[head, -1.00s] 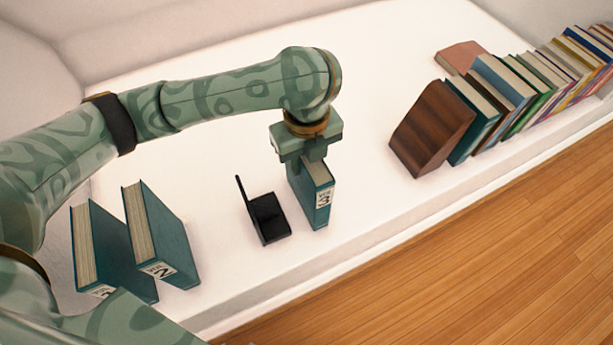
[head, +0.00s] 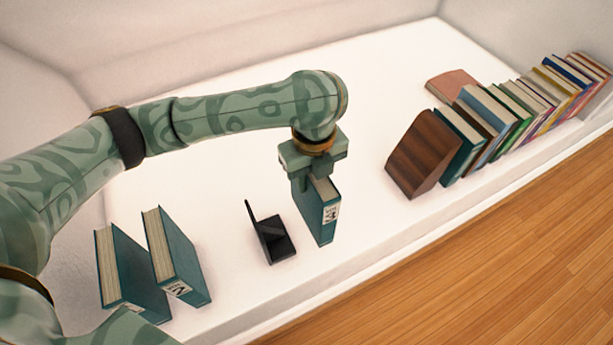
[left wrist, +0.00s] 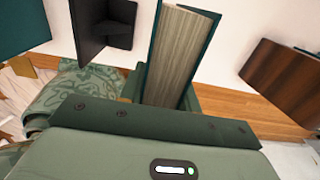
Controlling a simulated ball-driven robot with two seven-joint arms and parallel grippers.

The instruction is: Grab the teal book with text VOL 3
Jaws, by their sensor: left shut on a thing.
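The teal book with a white label (head: 318,212) stands upright on the white ledge in the head view. The label's number is hard to read now; a second ago it read 3. My left gripper (head: 316,183) is above it, shut on its top edge. In the left wrist view the book's page edges (left wrist: 183,55) run between the fingers. Two more teal books stand at the left, one labelled 2 (head: 178,255) and one beside it (head: 130,272) whose label is partly hidden. My right gripper is not in view.
A black bookend (head: 270,238) stands just left of the held book. A brown wooden block (head: 423,155) and a leaning row of books (head: 515,112) are at the right. The white ledge (head: 370,235) is bare between them, with its front edge above a wooden floor.

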